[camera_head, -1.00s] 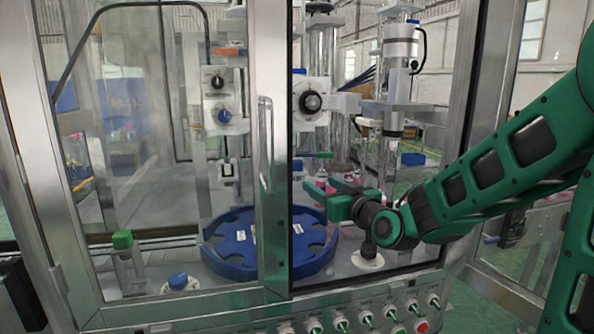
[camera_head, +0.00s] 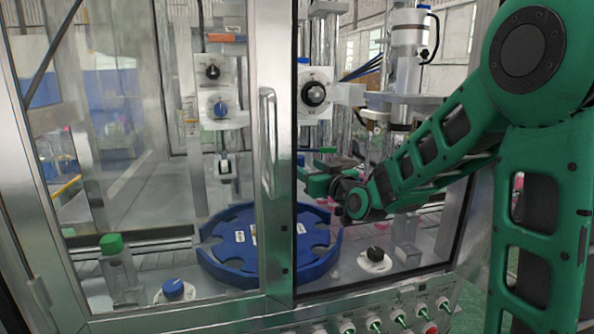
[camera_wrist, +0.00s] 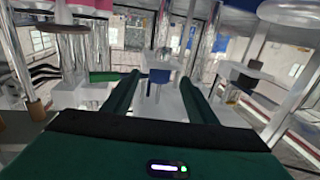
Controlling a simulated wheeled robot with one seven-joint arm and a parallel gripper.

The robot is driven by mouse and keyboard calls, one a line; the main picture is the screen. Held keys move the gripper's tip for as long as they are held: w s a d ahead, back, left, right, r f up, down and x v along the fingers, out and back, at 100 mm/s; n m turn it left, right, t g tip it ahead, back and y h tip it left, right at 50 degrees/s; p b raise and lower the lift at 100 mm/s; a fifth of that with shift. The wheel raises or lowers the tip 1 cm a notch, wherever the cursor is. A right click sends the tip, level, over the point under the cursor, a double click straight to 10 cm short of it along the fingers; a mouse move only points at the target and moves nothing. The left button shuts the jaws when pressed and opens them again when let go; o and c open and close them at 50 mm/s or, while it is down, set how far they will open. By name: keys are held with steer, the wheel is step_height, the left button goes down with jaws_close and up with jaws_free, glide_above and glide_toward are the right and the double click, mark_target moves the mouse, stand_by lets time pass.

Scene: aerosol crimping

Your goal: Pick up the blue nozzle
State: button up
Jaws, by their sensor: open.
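My gripper (camera_head: 304,178) reaches through the cabinet's right opening, above the right side of the blue turntable (camera_head: 225,268). Its two green fingers are apart. In the wrist view, my gripper (camera_wrist: 158,84) frames a small blue piece (camera_wrist: 159,75) with a whitish part below it, seen between the fingers. This may be the blue nozzle, but I cannot tell for sure, nor how far ahead it is. No contact with it shows. In the head view I cannot pick out the nozzle; the fingers or the door frame may hide it.
A metal door frame with a handle (camera_head: 268,145) stands just left of my gripper. A blue knob (camera_head: 173,288) and a black knob (camera_head: 375,254) sit on the cabinet floor. Vertical metal columns stand behind the fingers.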

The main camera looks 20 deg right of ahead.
mark_target(302, 160)
steer(key=w, duration=0.4)
steer(key=shift+a, duration=0.4)
steer(key=c, duration=1.3)
steer(key=shift+o, duration=0.2)
steer(key=shift+r, duration=0.5)
steer(key=r, duration=0.2)
steer(key=shift+s+d+r, duration=0.1)
steer(key=shift+s+r, duration=0.15)
steer(key=shift+r, duration=0.1)
steer(key=s+d, duration=0.3)
steer(key=s, duration=1.4)
steer(key=shift+d, duration=0.2)
